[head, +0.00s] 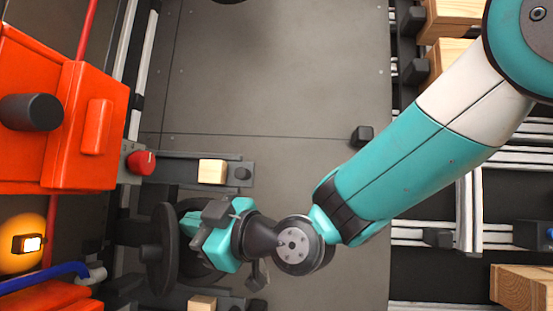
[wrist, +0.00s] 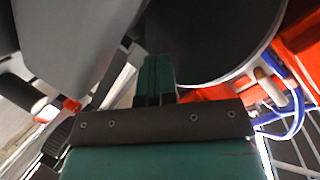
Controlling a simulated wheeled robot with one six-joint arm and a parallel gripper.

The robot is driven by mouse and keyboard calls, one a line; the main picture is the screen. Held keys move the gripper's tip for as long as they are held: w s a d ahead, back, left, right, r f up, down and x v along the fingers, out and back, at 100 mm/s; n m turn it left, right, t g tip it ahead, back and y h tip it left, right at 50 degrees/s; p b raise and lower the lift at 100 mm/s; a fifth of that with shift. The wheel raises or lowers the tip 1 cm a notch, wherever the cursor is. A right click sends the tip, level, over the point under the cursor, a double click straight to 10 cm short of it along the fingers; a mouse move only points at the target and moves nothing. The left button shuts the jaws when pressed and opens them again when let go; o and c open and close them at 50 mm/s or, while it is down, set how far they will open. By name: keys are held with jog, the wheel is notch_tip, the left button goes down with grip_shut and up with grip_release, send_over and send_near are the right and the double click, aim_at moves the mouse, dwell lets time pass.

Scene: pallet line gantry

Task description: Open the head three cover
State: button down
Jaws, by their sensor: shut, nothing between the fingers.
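A red machine housing (head: 85,120) with a dark round knob and a raised red bar stands at the left in the head view. No label shows, so I cannot tell whether it is the head three cover. My gripper (head: 190,238) is at lower centre left, beside a dark upright disc (head: 163,250). In the wrist view my gripper's fingers (wrist: 156,75) are together and empty, in front of a large dark round disc (wrist: 205,40). Whether they touch it I cannot tell. The fingertips are partly hidden in the head view.
A red button (head: 141,162) and a wooden block (head: 212,171) on a dark rail are above my gripper. A glowing amber lamp (head: 28,243) and a blue hose (head: 45,276) are at lower left. Wooden crates (head: 450,55) and rails line the right. Grey floor lies between.

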aim_at(166, 241)
jog(key=shift+s+a+r, duration=0.15)
jog(key=shift+s+a, duration=0.05)
dwell(0.3)
jog(key=shift+s+a+r+p, duration=0.4)
jog(key=shift+s+a+p, duration=0.25)
jog(key=shift+a+p, duration=0.2)
jog(key=shift+s+a+r+p, duration=0.2)
jog(key=shift+s+a+p, duration=0.05)
jog(key=shift+a+p, duration=0.2)
jog(key=shift+s+a+r+p, duration=0.15)
jog(key=shift+s+a+p, duration=0.05)
jog(key=shift+a+p, duration=0.2)
jog(key=shift+a, duration=0.2)
